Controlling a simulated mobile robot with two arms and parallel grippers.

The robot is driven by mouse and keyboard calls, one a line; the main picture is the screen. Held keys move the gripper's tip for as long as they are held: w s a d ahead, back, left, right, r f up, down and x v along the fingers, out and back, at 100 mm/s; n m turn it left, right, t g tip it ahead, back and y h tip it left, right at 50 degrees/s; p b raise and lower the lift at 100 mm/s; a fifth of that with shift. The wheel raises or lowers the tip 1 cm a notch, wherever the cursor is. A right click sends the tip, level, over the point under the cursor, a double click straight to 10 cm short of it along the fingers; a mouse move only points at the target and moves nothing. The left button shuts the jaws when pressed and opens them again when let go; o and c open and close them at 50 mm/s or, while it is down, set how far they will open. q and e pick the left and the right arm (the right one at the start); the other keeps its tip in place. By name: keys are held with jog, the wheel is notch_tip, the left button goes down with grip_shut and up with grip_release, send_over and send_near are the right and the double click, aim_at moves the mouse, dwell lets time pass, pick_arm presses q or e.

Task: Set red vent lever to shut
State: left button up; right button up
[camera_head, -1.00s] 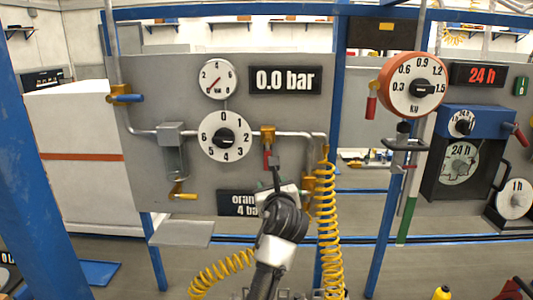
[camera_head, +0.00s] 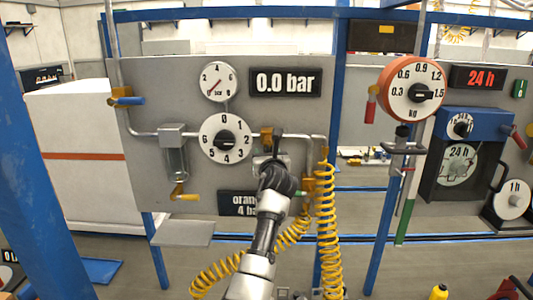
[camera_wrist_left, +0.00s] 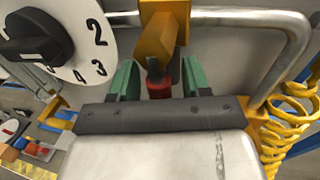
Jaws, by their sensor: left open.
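The red vent lever (camera_wrist_left: 158,87) hangs down from an orange valve body (camera_wrist_left: 157,38) on the pipe. In the left wrist view it lies between the two green fingers of my left gripper (camera_wrist_left: 158,80), which is open, with a gap on both sides. In the head view the orange valve (camera_head: 267,134) shows right of the 0–6 dial (camera_head: 225,139). My left gripper (camera_head: 271,162) is just below the valve and hides the lever there. My right gripper is in neither view.
A coiled yellow hose (camera_head: 328,220) hangs right of my left arm. Another red lever (camera_head: 370,109) hangs beside the orange kg dial (camera_head: 412,88).

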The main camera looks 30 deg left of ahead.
pick_arm(q)
jog(key=shift+w+a, duration=0.2)
jog(key=shift+c, duration=0.3)
grip_shut()
